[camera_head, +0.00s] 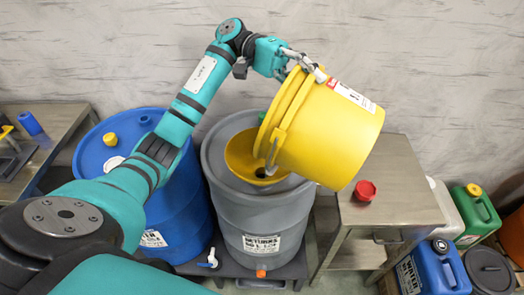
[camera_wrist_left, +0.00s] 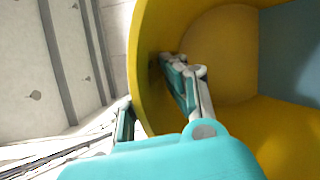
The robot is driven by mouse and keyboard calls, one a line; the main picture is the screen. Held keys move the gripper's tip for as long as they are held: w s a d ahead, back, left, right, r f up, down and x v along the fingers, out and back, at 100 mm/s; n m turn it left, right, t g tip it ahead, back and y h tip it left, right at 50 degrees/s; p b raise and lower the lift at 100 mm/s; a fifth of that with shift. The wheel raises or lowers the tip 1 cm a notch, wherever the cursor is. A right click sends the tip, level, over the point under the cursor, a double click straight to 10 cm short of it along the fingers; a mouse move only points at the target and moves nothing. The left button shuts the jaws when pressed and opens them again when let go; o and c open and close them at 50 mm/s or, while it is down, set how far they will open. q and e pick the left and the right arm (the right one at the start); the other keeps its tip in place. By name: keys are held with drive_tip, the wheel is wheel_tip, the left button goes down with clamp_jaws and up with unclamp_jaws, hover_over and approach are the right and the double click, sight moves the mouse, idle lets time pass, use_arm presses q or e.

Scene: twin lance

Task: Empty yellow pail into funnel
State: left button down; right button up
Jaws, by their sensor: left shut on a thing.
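The yellow pail (camera_head: 335,130) with a white and red label hangs in the air, tilted on its side, its mouth facing lower left. The yellow funnel (camera_head: 246,160) sits on top of the grey drum (camera_head: 215,185), its hole partly visible. The pail's rim is above the funnel's right side and hides part of it. My left gripper (camera_head: 305,66) is shut on the pail's upper rim. In the left wrist view, one finger of the gripper (camera_wrist_left: 155,100) is inside the pail (camera_wrist_left: 225,65) and one outside. A blue-grey patch shows inside; I cannot tell what it is. No stream is visible.
A blue drum (camera_head: 183,222) stands left of the grey drum. A metal table (camera_head: 395,205) with a red cap (camera_head: 365,190) is at right. Blue (camera_head: 433,270) and green (camera_head: 476,212) jerrycans stand at far right. Another metal table (camera_head: 55,120) is at far left.

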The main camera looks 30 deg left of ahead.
use_arm(q)
drive_tip(key=shift+s+a+r+h+b, duration=0.1)
drive_tip(key=shift+a+r+h+b, duration=0.1)
drive_tip(key=shift+a+b, duration=0.25)
drive_tip(key=shift+a+r+h+b, duration=0.1)
drive_tip(key=shift+a+h+b, duration=0.1)
drive_tip(key=shift+a+b, duration=0.15)
idle(1.9)
drive_tip(key=shift+s+a+r+m+g+h+b, duration=0.1)
drive_tip(key=shift+a+h+b, duration=0.15)
drive_tip(key=shift+a+b, duration=0.3)
drive_tip(key=shift+w+a+r+m+g+h+b, duration=0.1)
drive_tip(key=shift+a+r+h+b, duration=0.1)
drive_tip(key=shift+a+b, duration=0.25)
drive_tip(key=shift+s+a+r+m+g+h+b, duration=0.1)
drive_tip(key=shift+a+h+b, duration=0.15)
drive_tip(key=shift+a+b, duration=0.3)
idle(2.8)
